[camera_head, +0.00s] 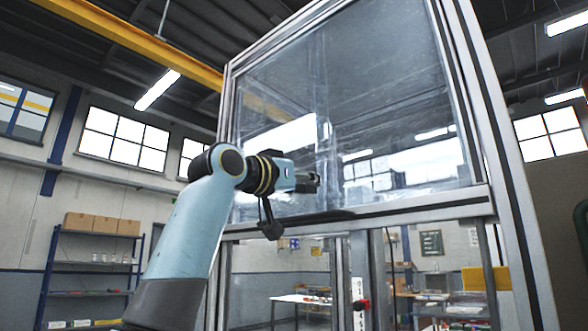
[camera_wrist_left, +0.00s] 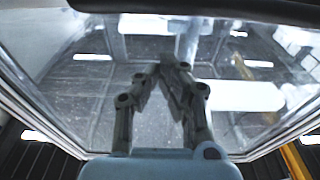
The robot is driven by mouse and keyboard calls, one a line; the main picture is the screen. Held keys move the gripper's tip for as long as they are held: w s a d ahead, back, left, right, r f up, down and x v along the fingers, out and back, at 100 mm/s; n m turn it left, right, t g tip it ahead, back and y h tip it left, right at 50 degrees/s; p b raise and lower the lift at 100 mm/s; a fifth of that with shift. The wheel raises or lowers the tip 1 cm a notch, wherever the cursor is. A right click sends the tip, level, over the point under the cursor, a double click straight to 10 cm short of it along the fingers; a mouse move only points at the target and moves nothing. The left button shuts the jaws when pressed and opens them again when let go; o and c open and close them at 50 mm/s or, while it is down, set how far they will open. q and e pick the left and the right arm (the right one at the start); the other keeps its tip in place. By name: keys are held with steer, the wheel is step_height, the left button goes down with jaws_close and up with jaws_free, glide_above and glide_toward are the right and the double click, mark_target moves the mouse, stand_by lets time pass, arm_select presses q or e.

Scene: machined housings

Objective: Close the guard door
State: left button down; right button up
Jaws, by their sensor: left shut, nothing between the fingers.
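A tall machine enclosure with an aluminium frame (camera_head: 503,190) fills the right half of the head view. Its large clear upper panel (camera_head: 360,90) reflects the lamps and windows. Below the panel's lower rail (camera_head: 400,212) is a section with upright bars, through which the room behind shows. I cannot tell which panel is the guard door or how far it stands open. My left gripper (camera_head: 316,183) is shut and empty in front of the upper panel, near its lower part. In the left wrist view its fingertips (camera_wrist_left: 172,66) meet before the clear panel (camera_wrist_left: 90,85). Contact cannot be told. My right gripper is out of view.
A white and red device (camera_head: 360,294) sits on an upright bar below the rail. A yellow piece (camera_head: 486,279) shows at lower right. A shelf (camera_head: 95,263) with cardboard boxes (camera_head: 101,223) stands at left by the wall. A table (camera_head: 300,301) shows behind the enclosure.

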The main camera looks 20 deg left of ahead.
arm_select(q)
steer(key=f, duration=0.2)
steer(key=s+f, duration=0.1)
steer(key=shift+a+f, duration=0.2)
steer(key=shift+f, duration=0.15)
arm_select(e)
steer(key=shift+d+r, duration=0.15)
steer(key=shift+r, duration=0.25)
